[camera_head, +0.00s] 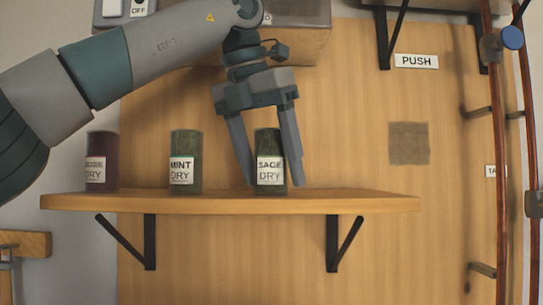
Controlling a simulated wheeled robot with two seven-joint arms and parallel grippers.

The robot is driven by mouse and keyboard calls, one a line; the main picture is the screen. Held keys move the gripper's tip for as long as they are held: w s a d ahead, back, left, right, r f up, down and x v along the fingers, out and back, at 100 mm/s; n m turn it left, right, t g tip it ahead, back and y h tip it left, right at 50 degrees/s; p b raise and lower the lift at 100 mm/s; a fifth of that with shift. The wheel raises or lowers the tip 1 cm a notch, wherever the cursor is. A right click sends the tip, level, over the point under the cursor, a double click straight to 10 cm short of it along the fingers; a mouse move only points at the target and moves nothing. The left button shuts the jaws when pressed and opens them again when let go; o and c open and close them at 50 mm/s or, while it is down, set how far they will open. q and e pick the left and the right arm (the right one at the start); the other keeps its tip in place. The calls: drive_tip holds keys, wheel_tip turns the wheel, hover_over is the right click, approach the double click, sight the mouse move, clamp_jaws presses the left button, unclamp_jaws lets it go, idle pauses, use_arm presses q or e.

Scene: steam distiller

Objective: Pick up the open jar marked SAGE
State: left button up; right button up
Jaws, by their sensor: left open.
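The dark green jar marked SAGE DRY (271,176) stands upright on the wooden shelf (330,202). My left gripper (273,185) points down over it with its fingers spread. In the picture one finger is at the jar's left and the other at its right, overlapping its upper right edge. I cannot tell whether either finger touches the jar. The jar's top is partly behind the gripper, so its opening does not show clearly. My right gripper is not in view.
A green jar marked MINT DRY (186,164) and a dark reddish jar (101,162) stand to the left on the shelf. The shelf's right end is clear. A PUSH sign (416,61), a square patch (409,143) and copper pipes (499,150) are at the right.

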use_arm(q)
drive_tip(key=shift+f, duration=0.25)
drive_tip(key=shift+d, duration=0.1)
drive_tip(key=c, duration=1.2)
drive_tip(key=shift+r, duration=0.15)
